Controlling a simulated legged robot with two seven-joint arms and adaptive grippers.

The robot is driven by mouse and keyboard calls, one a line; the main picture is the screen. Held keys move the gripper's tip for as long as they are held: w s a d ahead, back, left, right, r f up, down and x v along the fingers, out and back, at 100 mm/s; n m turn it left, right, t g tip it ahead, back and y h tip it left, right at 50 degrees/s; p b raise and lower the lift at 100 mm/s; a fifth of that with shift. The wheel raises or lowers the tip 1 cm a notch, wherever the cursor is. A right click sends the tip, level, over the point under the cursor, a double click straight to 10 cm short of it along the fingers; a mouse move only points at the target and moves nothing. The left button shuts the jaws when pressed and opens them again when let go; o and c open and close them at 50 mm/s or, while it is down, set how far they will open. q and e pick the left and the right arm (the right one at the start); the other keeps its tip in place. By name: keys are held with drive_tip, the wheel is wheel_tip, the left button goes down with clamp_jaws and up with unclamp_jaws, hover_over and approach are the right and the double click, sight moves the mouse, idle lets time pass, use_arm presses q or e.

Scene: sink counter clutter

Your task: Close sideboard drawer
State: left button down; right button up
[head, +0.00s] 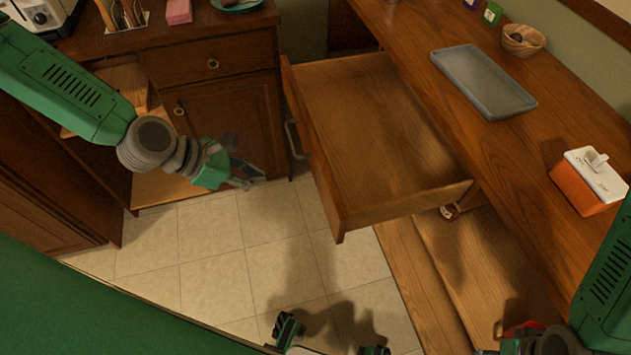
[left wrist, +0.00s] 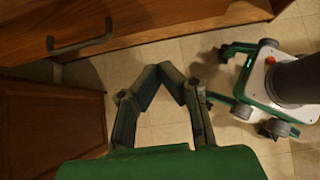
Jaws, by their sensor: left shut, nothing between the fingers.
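The sideboard drawer (head: 375,130) is pulled far out from under the wooden counter and looks empty. Its front panel (head: 318,160) faces left and has a grey bar handle (head: 294,140). The handle also shows at the upper left of the left wrist view (left wrist: 80,38). My left gripper (head: 250,178) is to the left of the drawer front, apart from the handle. Its fingers are shut with nothing between them, and they converge in the left wrist view (left wrist: 170,70). My right arm comes in at the lower right; its gripper fingers cannot be made out.
The counter (head: 440,80) holds a grey tray (head: 482,80), a bowl (head: 523,40) and an orange-and-white box (head: 590,180). A cabinet (head: 225,110) stands behind my left gripper, with a toaster (head: 40,12) on top. The tiled floor (head: 220,240) left of the drawer is clear.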

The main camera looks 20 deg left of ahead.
sight(320, 187)
use_arm(q)
drive_tip(key=x, duration=0.3)
drive_tip(key=d+r+x, duration=0.1)
drive_tip(key=x, duration=0.3)
drive_tip(key=d+r+x, duration=0.1)
drive_tip(key=x, duration=0.3)
drive_tip(key=shift+w+d+f+b, duration=0.15)
drive_tip(key=shift+w+f+b, duration=0.1)
drive_tip(key=shift+b, duration=0.15)
drive_tip(key=shift+w+d, duration=0.2)
drive_tip(key=shift+w, duration=0.3)
use_arm(e)
drive_tip(key=shift+w+f, duration=0.1)
drive_tip(key=shift+f, duration=0.35)
